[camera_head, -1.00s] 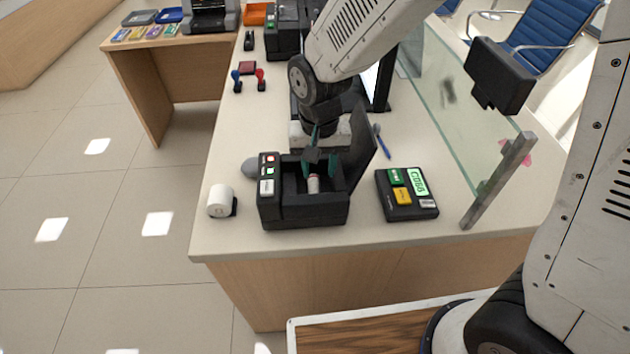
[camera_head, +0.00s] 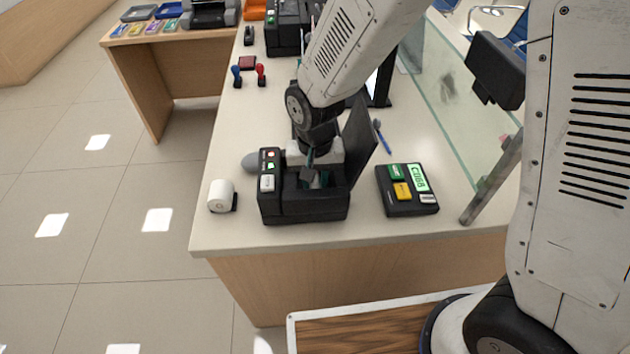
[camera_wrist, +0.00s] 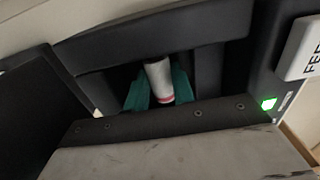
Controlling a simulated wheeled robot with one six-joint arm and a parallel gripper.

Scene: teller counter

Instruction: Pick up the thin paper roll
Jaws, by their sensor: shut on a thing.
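The thin paper roll (camera_wrist: 158,80) shows in the wrist view as a narrow white cylinder with a red band at its near end. It is inside the bay of the black printer (camera_head: 305,207), whose lid (camera_head: 361,140) stands open. My gripper (camera_head: 315,181) is down in the bay, with its green fingers (camera_wrist: 160,90) on either side of the roll, shut on it. In the head view my gripper and the printer's front wall hide the roll.
A black device with green and yellow labels (camera_head: 408,208) lies to the right, near a blue pen (camera_head: 382,137). A glass screen (camera_head: 440,110) edges the counter's right side.

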